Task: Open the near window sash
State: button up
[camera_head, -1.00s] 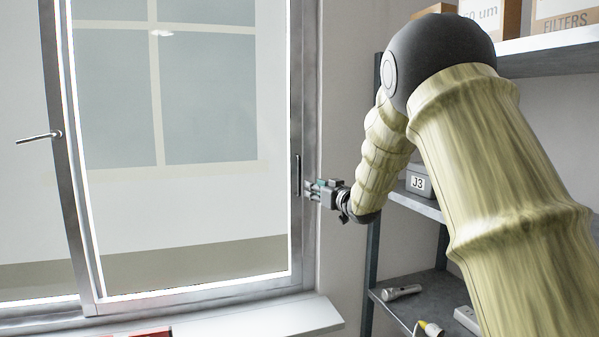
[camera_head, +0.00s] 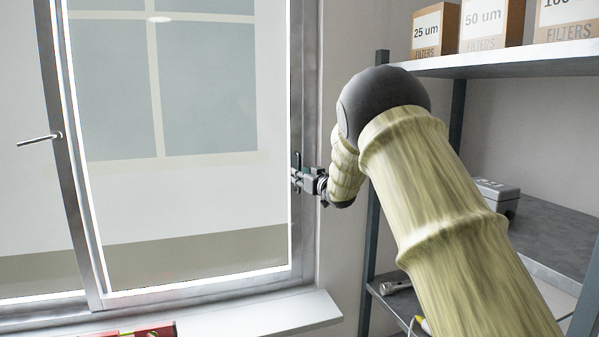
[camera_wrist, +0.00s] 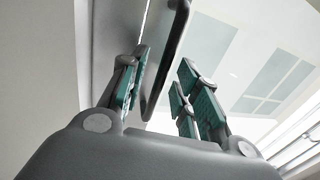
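The near window sash (camera_head: 303,110) is a tall metal-framed pane, and it looks shut. A slim dark pull handle (camera_head: 297,160) stands on its right stile. My gripper (camera_head: 298,179) is at that handle. In the wrist view the handle (camera_wrist: 172,55) is a dark curved bar running between the green-padded fingers. My gripper (camera_wrist: 160,82) is open there, with a gap visible between the bar and the right finger pads. The bar lies close to the left pad; I cannot tell whether they touch.
A lever handle (camera_head: 40,138) is on the stile at left. The white sill (camera_head: 265,315) runs below, with a red object (camera_head: 135,330) at its front. Shelving (camera_head: 510,62) with filter boxes (camera_head: 483,25) and a grey case (camera_head: 495,197) stands to the right, behind my arm.

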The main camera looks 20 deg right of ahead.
jog(key=shift+w+a, duration=0.15)
jog(key=shift+w, duration=0.5)
grip_shut()
jog(key=shift+a, duration=0.15)
